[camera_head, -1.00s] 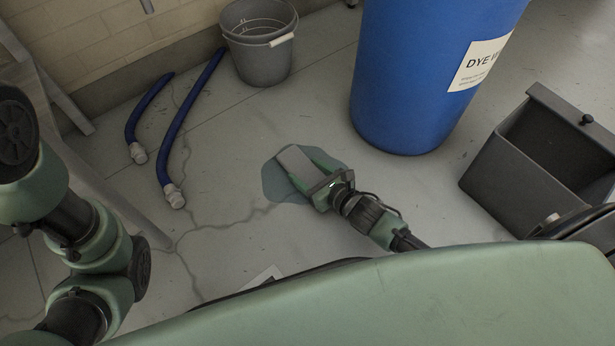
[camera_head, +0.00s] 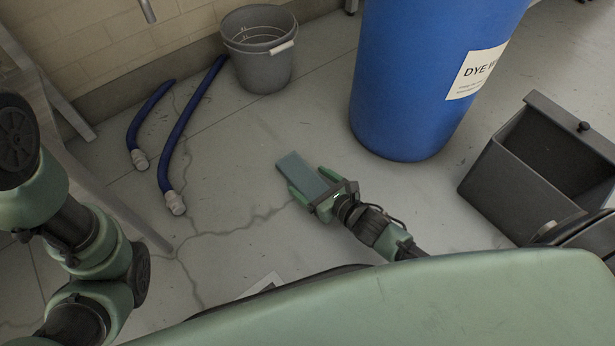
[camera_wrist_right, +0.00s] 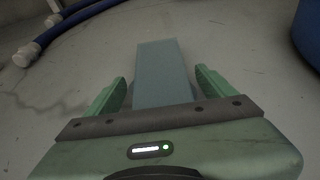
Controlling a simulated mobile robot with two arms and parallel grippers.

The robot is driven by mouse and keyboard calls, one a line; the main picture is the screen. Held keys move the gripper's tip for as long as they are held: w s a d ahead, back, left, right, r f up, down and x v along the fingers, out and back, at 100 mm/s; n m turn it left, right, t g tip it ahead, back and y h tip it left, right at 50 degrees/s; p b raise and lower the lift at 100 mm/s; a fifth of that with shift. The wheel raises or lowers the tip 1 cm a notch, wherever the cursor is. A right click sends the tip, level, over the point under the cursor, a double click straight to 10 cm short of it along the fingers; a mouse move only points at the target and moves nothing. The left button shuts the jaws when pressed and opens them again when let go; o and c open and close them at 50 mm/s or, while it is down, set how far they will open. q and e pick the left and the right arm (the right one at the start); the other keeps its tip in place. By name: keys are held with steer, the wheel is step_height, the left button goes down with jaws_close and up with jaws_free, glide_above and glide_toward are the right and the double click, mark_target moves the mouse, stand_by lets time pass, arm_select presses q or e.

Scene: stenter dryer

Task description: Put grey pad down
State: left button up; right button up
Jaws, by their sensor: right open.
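The grey pad (camera_head: 302,175) is a flat rectangular slab, now blue-grey, lying on or just above the floor. My right gripper (camera_head: 312,184) is open around it, with a finger on each side. In the right wrist view the pad (camera_wrist_right: 163,75) extends forward between the green fingers (camera_wrist_right: 160,92). A gap shows between the pad and the left finger; contact at the right finger is unclear. The pad's near end is hidden by the gripper body. My left arm shows at the left edge, but its gripper is not in view.
A blue dye drum (camera_head: 405,90) stands beyond the pad to the right. A dark grey open bin (camera_head: 510,185) is at far right. A grey bucket (camera_head: 262,70) and two blue hoses (camera_head: 182,130) lie toward the wall. Cracked floor around the pad is clear.

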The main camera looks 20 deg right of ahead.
steer(key=p+v, duration=0.5)
steer(key=v, duration=0.4)
steer(key=shift+s+d+r, duration=0.1)
steer(key=shift+s+r, duration=0.2)
steer(key=shift+s+d, duration=0.15)
steer(key=shift+s, duration=0.1)
